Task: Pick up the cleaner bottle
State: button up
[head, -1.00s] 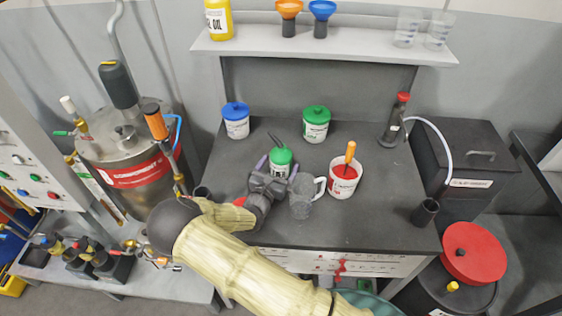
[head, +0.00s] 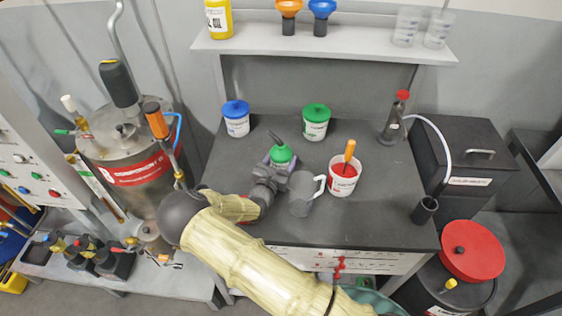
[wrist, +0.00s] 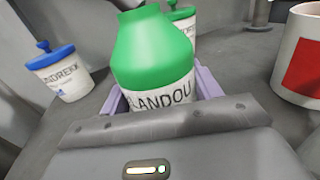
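The cleaner bottle (head: 281,154) has a green top with a dark spout and a white label; it stands on the dark worktop in the head view. In the wrist view the bottle (wrist: 153,58) fills the middle, with part of its label reading "LANDOU". My gripper (head: 280,163) reaches it from the front left, with one purple finger on each side. In the wrist view the fingers of my gripper (wrist: 160,98) lie close against both sides of the bottle and look shut on it. The gripper hides the bottle's lower part. I cannot tell whether its base touches the worktop.
A clear mug (head: 301,196) stands just right of my gripper. A white tub with red contents (head: 344,180) is beyond it. A blue-lidded tub (head: 236,120) and a green-lidded tub (head: 316,124) stand behind. A shelf (head: 325,47) spans the back. The worktop's right part (head: 385,200) is mostly clear.

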jog(key=shift+c, duration=1.2)
jog(key=shift+r, duration=0.1)
notch_tip(320, 180, up, 18)
jog(key=b, duration=0.2)
